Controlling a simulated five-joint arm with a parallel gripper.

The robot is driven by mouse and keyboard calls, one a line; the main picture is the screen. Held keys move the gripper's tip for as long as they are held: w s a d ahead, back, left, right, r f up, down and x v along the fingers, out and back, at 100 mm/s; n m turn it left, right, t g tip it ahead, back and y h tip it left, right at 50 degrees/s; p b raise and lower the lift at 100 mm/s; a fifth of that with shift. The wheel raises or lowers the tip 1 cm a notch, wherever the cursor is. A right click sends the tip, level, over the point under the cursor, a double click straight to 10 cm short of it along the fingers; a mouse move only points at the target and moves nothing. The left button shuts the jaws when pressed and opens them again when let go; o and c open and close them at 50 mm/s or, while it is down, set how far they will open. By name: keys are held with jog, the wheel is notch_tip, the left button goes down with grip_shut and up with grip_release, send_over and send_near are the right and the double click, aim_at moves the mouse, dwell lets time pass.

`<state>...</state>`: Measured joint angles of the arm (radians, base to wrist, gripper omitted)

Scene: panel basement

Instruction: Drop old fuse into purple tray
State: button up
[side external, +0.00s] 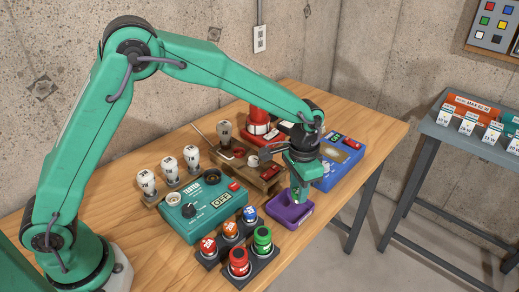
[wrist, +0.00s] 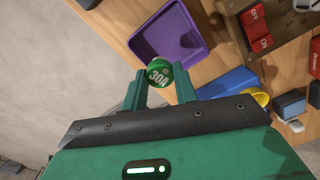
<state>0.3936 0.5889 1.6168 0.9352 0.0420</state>
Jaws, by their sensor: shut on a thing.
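My gripper (side external: 299,193) is shut on a green fuse marked 30A (wrist: 160,73), held between its two fingertips in the wrist view. The purple tray (side external: 303,222) sits on the table near its front edge, and my gripper is over its back part in the side view. In the wrist view the purple tray (wrist: 200,48) shows just beyond the held fuse, and its visible floor is empty. In the side view the held fuse is small and hard to tell from my green fingers. The exact height above the tray is unclear.
A rack (side external: 263,268) of red, orange, blue and green capped fuses stands left of the tray. A blue box (side external: 345,158) and a wooden board (side external: 268,184) with red switches stand behind.

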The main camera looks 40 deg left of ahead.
jog(key=shift+f, duration=2)
jog(key=o, duration=1)
jog(key=shift+r, duration=0.1)
jog(key=shift+r, duration=3.8)
